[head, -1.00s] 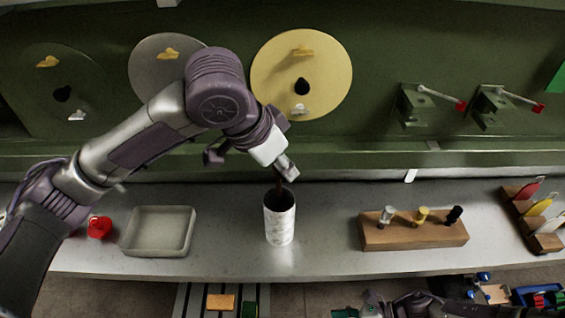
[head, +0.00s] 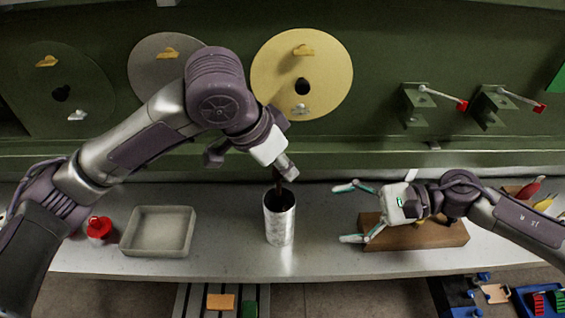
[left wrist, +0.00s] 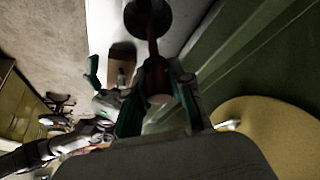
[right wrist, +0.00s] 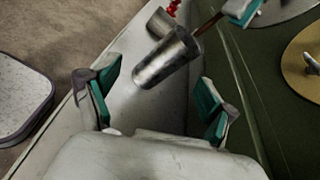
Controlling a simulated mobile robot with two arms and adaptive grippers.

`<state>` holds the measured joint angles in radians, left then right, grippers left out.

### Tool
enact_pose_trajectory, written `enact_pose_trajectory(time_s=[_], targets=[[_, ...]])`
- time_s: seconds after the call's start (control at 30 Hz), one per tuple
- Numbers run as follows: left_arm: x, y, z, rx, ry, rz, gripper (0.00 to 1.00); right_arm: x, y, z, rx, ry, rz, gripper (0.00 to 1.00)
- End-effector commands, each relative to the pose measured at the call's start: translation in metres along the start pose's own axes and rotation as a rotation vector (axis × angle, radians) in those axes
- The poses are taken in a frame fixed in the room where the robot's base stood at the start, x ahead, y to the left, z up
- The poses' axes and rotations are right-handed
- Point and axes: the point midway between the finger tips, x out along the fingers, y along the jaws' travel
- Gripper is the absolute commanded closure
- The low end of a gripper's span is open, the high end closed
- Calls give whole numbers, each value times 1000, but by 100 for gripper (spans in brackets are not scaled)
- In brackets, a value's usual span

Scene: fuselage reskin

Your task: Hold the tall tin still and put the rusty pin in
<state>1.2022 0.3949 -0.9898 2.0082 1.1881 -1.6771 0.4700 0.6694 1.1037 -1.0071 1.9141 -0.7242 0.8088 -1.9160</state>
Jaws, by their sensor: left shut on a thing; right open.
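The tall tin (head: 280,226) is a grey metal cylinder standing upright on the bench. My left gripper (head: 284,177) is above it, shut on the rusty pin, a brown rod that shows in the left wrist view (left wrist: 154,62) and right wrist view (right wrist: 207,25). The pin points down at the tin's dark mouth. I cannot tell whether its lower end is inside. My right gripper (head: 352,212) is open and empty, right of the tin, its fingers facing the tin but apart from it. In the right wrist view the tin (right wrist: 166,60) lies beyond the open fingers.
A shallow grey tray (head: 158,232) and a red-topped item (head: 99,228) stand to the left. A wooden block (head: 440,235) is partly hidden behind my right arm. A green wall with discs (head: 330,75) and brackets (head: 488,105) rises behind. Bare bench lies between tray and tin.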

Motion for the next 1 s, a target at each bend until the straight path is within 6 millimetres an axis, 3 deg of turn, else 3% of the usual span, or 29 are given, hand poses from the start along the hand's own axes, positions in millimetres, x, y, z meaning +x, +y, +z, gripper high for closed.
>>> enact_pose_trajectory(time_s=[0.03,0.4,0.67,1.0], targets=[[0,0,0,0,0,0,100,6,-12,-4,26,32,4,16],[0,0,0,0,0,0,100,36,-15,-38,397,177,73,16],[0,0,0,0,0,0,100,51,-13,-44,440,196,78,16],[0,0,0,0,1,0,100,99,-7,-52,438,194,79,16]])
